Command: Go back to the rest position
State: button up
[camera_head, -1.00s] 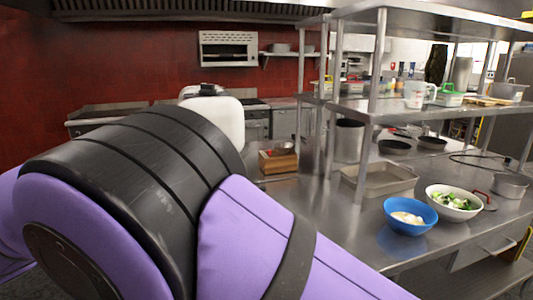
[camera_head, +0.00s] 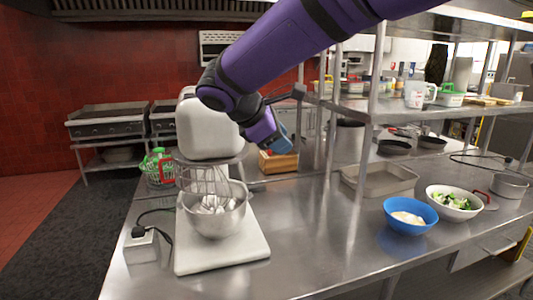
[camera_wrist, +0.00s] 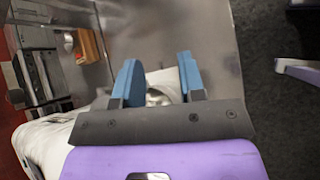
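My gripper (camera_head: 288,138) shows in the head view beside the right side of the stand mixer's white head (camera_head: 208,128), above the counter. In the wrist view my gripper (camera_wrist: 160,78) has its two blue fingers apart, with nothing held between them. Part of the mixer and a small shiny patch show behind the fingers. In the head view the mixer stands upright on its white base (camera_head: 215,258), with a wire whisk (camera_head: 203,178) over a steel bowl (camera_head: 217,218). The bowl holds something whitish. My arm hides part of the shelf and back wall.
The steel counter (camera_head: 310,235) holds a blue bowl (camera_head: 410,222), a white bowl of greens (camera_head: 455,212), a metal tray (camera_head: 355,188) and a wooden box (camera_head: 275,165). Shelf posts (camera_head: 370,75) rise at right.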

jog(key=s+d+r+m+g+y, duration=0.15)
jog(key=s+d+m, duration=0.3)
jog(key=d, duration=0.55)
jog(key=s+d+r+m+g+y, duration=0.1)
jog(key=s+d+m+y, duration=0.25)
jog(key=s+d, duration=0.4)
jog(key=s+d+f+m+t+y, duration=0.1)
jog(key=s+d+f+m, duration=0.1)
jog(key=s+d+m, duration=0.3)
jog(key=s+d+f+m+t+y, duration=0.1)
jog(key=s+d+m, duration=0.4)
jog(key=s, duration=0.5)
jog(key=shift+s+f+y, duration=0.35)
jog(key=shift+f+y, duration=0.05)
jog(key=shift+f, duration=0.15)
